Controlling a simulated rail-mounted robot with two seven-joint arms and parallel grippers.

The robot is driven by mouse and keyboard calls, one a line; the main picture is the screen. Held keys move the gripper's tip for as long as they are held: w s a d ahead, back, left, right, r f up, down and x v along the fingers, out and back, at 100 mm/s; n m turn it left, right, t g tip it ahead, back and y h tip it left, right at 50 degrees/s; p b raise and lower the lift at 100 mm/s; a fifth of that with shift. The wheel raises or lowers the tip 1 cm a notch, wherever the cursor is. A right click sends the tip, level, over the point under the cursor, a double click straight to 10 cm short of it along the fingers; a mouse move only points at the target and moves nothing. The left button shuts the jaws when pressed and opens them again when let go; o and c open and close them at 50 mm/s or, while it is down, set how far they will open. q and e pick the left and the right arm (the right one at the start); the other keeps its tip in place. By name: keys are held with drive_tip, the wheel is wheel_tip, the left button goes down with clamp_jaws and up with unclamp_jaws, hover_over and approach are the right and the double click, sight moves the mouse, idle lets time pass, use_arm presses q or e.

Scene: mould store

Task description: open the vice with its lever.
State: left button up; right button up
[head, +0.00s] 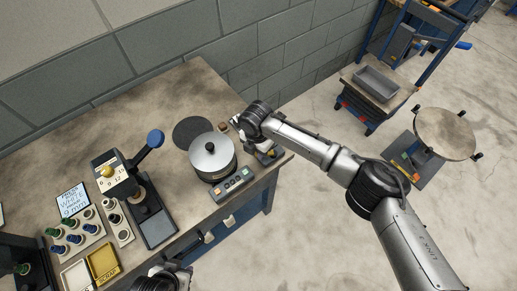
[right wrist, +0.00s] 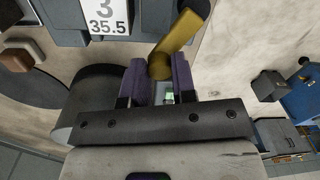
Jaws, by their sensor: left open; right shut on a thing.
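The vice (head: 263,153) is a grey-blue body at the table's right corner, partly hidden under my right wrist. Its body also shows at the top of the right wrist view (right wrist: 150,18), with a white plate reading 3 and 35.5. The yellow lever (right wrist: 184,31) runs down from the upper right to a rounded end between the purple finger pads. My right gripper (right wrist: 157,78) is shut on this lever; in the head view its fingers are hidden. My left gripper (head: 177,274) is open and empty at the bottom edge, away from the vice, only partly in view.
A round metal pot (head: 211,157) and a button panel (head: 233,186) stand close left of the vice. A black disc (head: 193,131) lies behind the pot. A lever press (head: 150,205), bottle racks and a yellow tray (head: 103,262) fill the left.

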drive_tip(key=shift+w+m, duration=0.3)
drive_tip(key=shift+m, duration=0.3)
use_arm(q)
drive_tip(key=shift+a+r, duration=0.1)
drive_tip(key=shift+r, duration=0.4)
use_arm(e)
drive_tip(key=o, duration=0.9)
use_arm(q)
drive_tip(key=shift+a, duration=0.1)
use_arm(e)
drive_tip(key=shift+o, duration=0.2)
drive_tip(key=shift+r, duration=0.45)
use_arm(q)
drive_tip(key=shift+r+p, duration=0.4)
drive_tip(key=shift+p, duration=0.15)
use_arm(e)
wheel_tip(320, 180, up, 13)
drive_tip(key=shift+w+a, duration=0.2)
use_arm(q)
drive_tip(key=shift+d, duration=0.2)
use_arm(e)
drive_tip(key=shift+f, duration=0.1)
